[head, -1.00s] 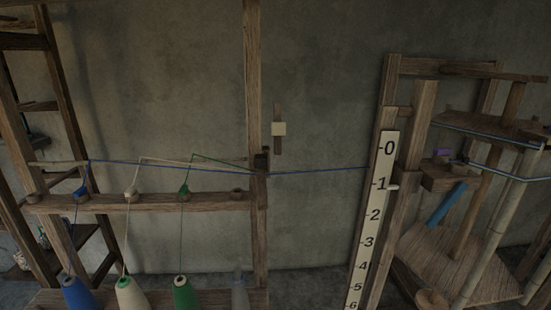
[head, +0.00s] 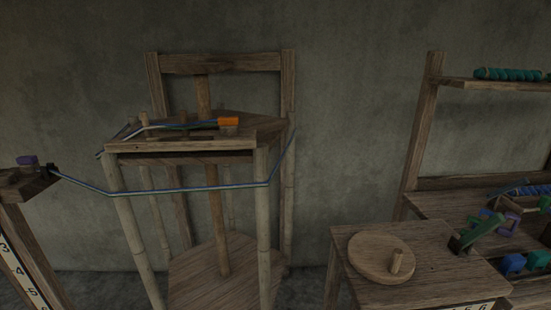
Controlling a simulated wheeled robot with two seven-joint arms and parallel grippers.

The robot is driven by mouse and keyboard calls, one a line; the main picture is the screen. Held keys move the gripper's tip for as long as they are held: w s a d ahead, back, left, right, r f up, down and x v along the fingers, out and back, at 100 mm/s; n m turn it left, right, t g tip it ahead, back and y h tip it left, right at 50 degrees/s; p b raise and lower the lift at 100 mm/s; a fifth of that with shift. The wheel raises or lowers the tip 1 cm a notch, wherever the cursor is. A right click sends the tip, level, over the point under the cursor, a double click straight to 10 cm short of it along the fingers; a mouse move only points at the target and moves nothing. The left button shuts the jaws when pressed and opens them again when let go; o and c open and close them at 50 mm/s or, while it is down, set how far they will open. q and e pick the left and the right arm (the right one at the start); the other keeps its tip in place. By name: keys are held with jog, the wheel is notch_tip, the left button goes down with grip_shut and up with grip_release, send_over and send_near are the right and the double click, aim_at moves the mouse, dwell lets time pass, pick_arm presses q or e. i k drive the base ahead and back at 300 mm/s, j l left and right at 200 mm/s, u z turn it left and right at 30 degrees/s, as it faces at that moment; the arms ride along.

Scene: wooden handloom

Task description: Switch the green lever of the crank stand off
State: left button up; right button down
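The crank stand (head: 345,241) is at the lower right of the head view, a small wooden table. A round wooden disc (head: 370,262) with a short upright peg (head: 396,261) lies on its top. The green lever (head: 477,232) is at the right edge of the stand top, tilted with its upper end toward the upper right. Neither of my grippers is in view.
A wooden frame with bamboo posts (head: 134,235) stands left of the stand, with blue thread around it and an orange block (head: 228,121) on top. A shelf (head: 468,84) with a teal roll (head: 510,74) and several coloured items are at the right.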

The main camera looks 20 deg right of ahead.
aim_at(497, 219)
jog(key=l, duration=1.6)
jog(key=k+l, duration=0.1)
jog(key=l, duration=1.5)
jog(key=k+l, duration=0.1)
jog(key=k, duration=0.2)
